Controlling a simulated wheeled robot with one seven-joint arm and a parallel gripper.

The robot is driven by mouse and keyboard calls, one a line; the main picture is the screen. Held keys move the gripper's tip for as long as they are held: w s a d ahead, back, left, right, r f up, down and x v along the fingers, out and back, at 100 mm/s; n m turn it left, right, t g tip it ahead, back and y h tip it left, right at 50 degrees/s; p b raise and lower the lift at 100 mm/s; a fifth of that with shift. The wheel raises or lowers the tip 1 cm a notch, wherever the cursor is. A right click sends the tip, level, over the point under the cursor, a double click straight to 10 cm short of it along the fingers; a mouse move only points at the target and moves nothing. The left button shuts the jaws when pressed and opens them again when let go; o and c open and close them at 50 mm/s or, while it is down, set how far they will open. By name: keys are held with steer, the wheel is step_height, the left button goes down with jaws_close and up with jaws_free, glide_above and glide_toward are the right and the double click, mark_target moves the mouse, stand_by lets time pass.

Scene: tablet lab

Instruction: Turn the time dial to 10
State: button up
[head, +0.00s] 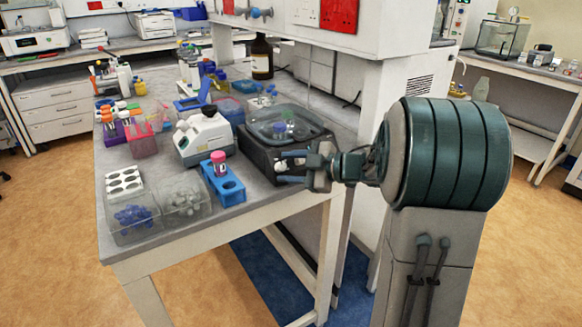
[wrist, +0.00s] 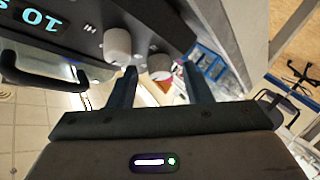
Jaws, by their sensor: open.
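The black machine (head: 262,163) with a clear domed lid stands at the right edge of the bench. Its front panel shows in the wrist view with a cyan display (wrist: 40,17), upside down, that appears to read 10 s. Two pale round dials, a left one (wrist: 117,43) and a right one (wrist: 160,66), sit on the panel. I cannot tell by label which is the time dial. My gripper (head: 283,167) is open at the machine's front. In the wrist view its fingers (wrist: 160,80) stand either side of the right dial; contact is unclear.
A blue rack (head: 231,190) with a pink-capped tube, a white device (head: 205,140) and clear bins (head: 185,199) stand left of the machine. A white cabinet (head: 372,80) rises behind my arm. The floor in front of the bench is clear.

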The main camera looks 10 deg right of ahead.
steer(key=v, duration=1.4)
steer(key=shift+p, duration=0.45)
steer(key=shift+w, duration=0.1)
steer(key=w+r+m+t+h+p, duration=0.55)
steer(key=r+m+h, duration=0.35)
steer(key=h, duration=0.2)
steer(key=s+a+f+m+g+p, duration=0.2)
steer(key=s+a+g, duration=0.4)
steer(key=s, duration=0.6)
steer(key=s+a+f+m+g+p, duration=0.3)
steer(key=s+a+f+m+g, duration=0.2)
steer(key=s, duration=0.7)
steer(key=a+m+g, duration=0.1)
steer(key=m, duration=0.1)
steer(key=shift+s+m+h, duration=0.3)
steer(key=shift+s+h, duration=0.1)
steer(key=shift+f, duration=0.15)
